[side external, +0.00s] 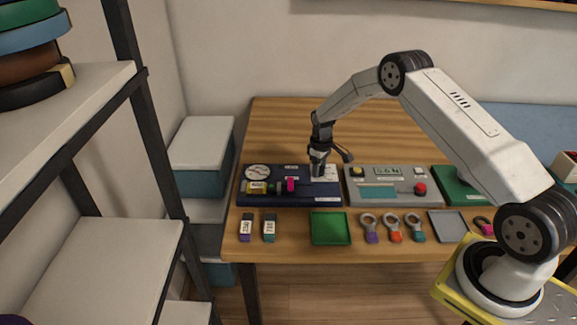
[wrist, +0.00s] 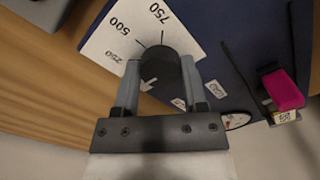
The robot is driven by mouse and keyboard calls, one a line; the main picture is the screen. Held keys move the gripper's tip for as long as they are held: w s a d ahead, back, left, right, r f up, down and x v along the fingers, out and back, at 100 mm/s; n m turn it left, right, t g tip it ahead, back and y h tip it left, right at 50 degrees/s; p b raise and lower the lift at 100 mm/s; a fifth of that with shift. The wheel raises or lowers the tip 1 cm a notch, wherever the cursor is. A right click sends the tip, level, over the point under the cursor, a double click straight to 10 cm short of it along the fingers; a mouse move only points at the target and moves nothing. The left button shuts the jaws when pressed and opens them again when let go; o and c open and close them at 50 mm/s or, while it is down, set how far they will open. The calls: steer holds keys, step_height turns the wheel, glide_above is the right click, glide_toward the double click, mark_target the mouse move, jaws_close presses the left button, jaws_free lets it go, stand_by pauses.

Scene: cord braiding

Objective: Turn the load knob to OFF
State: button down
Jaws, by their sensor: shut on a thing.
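The load knob (wrist: 160,66) is a round black knob on a white dial plate (wrist: 105,50) marked 250, 500 and 750. My gripper (wrist: 160,72) is shut on the knob, with one grey finger on each side of it. A small white arrow shows at the knob's near edge, but I cannot tell which mark the knob is set to. An OFF mark is not readable. In the side view my gripper (side external: 318,174) points down over the right end of the dark blue panel (side external: 262,200), and it hides the knob.
A pink switch (side external: 291,184) and a round gauge (side external: 257,172) are on the same panel. To the right is a grey panel (side external: 358,201) with a red button (side external: 420,188). In front lie a green tray (side external: 330,228) and several ring-handled tags (side external: 394,228).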

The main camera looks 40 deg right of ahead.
stand_by(0.3)
steer(key=shift+c, duration=0.7)
jaws_free()
steer(key=shift+r, duration=0.15)
steer(key=shift+r, duration=3.75)
steer(key=shift+r, duration=0.1)
step_height(320, 180, up, 7)
